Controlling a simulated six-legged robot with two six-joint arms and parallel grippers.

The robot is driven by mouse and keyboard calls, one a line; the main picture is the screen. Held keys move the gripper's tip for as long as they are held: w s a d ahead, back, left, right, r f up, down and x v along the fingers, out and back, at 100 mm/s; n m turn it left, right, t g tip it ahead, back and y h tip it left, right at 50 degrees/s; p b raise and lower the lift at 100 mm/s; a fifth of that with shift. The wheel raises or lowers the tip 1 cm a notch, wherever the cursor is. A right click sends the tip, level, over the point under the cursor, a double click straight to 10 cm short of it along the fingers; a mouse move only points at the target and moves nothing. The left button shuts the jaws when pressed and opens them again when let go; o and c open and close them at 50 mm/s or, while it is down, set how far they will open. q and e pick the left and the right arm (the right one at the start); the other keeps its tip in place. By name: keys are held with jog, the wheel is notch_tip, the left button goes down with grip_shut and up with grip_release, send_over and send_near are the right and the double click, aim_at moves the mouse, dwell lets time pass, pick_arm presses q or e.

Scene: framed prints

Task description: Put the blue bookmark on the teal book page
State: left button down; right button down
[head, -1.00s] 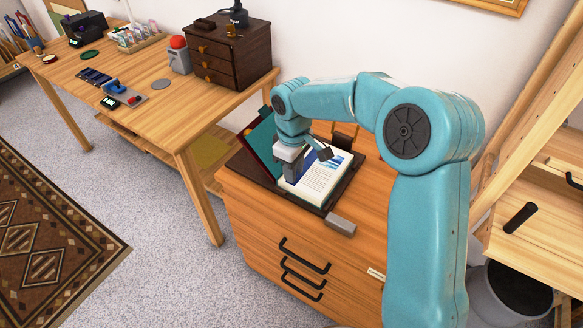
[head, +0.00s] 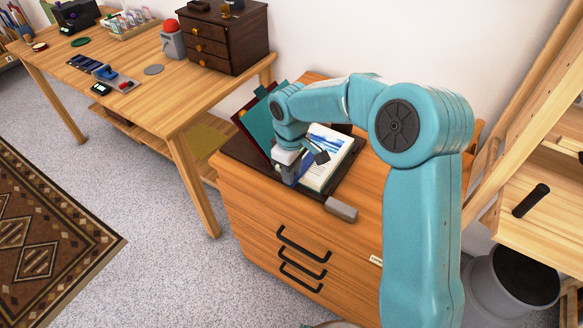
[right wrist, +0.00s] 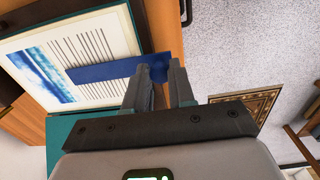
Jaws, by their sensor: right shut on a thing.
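The open book (head: 334,148) lies on the drawer cabinet, with a printed page and a blue-and-white picture. A teal panel (head: 258,125) stands tilted at its left. In the right wrist view the page (right wrist: 75,45) shows lines of text, with teal along the book's edges (right wrist: 75,128). The blue bookmark (right wrist: 105,69) lies across the text, its right end past the page edge. My right gripper (right wrist: 159,72) is shut on that end. In the head view the gripper (head: 287,178) is at the book's near left side; the bookmark is mostly hidden there. My left gripper is out of view.
A grey block (head: 341,208) sits on the cabinet (head: 250,205) near its front edge. A wooden desk (head: 135,100) with small items and a dark drawer box (head: 225,40) stands at the left. A wooden shelf (head: 545,190) and grey bin (head: 500,285) are at the right.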

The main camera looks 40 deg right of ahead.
jog(key=c, duration=0.9)
grip_release()
jog(key=shift+f, duration=0.1)
jog(key=shift+o, duration=0.2)
notch_tip(320, 180, up, 16)
jog(key=p, duration=0.2)
jog(key=shift+a+r+p, duration=0.15)
jog(key=shift+r+p, duration=0.05)
jog(key=shift+p, duration=0.15)
